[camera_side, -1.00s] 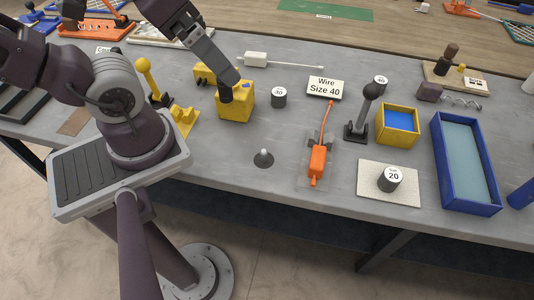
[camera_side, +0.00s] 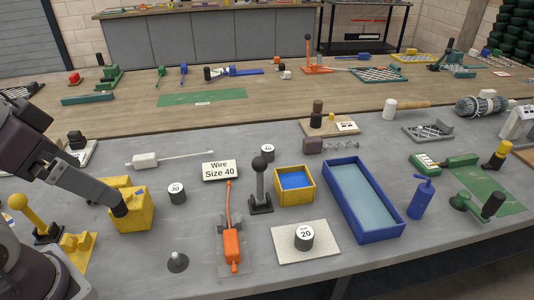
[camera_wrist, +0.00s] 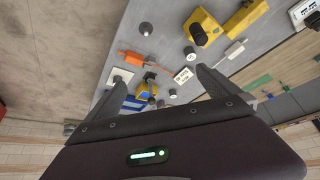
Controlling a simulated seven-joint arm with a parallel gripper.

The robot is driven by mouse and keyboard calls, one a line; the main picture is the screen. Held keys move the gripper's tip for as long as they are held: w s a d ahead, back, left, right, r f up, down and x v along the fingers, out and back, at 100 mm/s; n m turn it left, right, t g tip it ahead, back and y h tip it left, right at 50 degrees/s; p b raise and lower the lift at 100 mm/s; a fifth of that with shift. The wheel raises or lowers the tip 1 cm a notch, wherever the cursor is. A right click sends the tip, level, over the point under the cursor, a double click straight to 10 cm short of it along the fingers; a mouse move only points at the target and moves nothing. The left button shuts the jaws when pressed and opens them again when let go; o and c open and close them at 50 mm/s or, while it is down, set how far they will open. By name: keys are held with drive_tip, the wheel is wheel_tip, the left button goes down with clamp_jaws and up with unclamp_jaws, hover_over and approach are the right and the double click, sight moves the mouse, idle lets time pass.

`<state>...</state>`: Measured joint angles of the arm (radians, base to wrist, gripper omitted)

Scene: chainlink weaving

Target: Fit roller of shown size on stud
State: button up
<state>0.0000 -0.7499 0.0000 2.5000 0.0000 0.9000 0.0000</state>
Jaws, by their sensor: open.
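Three black rollers with white numbered tops stand on the grey bench: roller 30 (camera_side: 177,194) left of the sign, roller 40 (camera_side: 268,153) behind the black-knobbed lever, and roller 20 (camera_side: 303,240) on a speckled pale pad (camera_side: 288,254). The sign (camera_side: 220,170) reads "Wire Size 40". A grey stud (camera_side: 177,262) with a round base stands bare near the front edge; it also shows in the wrist view (camera_wrist: 146,28). My gripper (camera_side: 113,203) is seen edge-on in the side view, overlapping a yellow block. In the wrist view its fingers (camera_wrist: 160,68) are apart and empty, high above the bench.
An orange tool (camera_side: 232,243) lies between stud and pad. The lever (camera_side: 260,190), a yellow tray (camera_side: 278,202) and a long blue tray (camera_side: 335,205) stand to the right. The yellow block (camera_side: 140,216) is at the left. The bench around the stud is clear.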

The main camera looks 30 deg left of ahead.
drive_tip(key=c, duration=0.9)
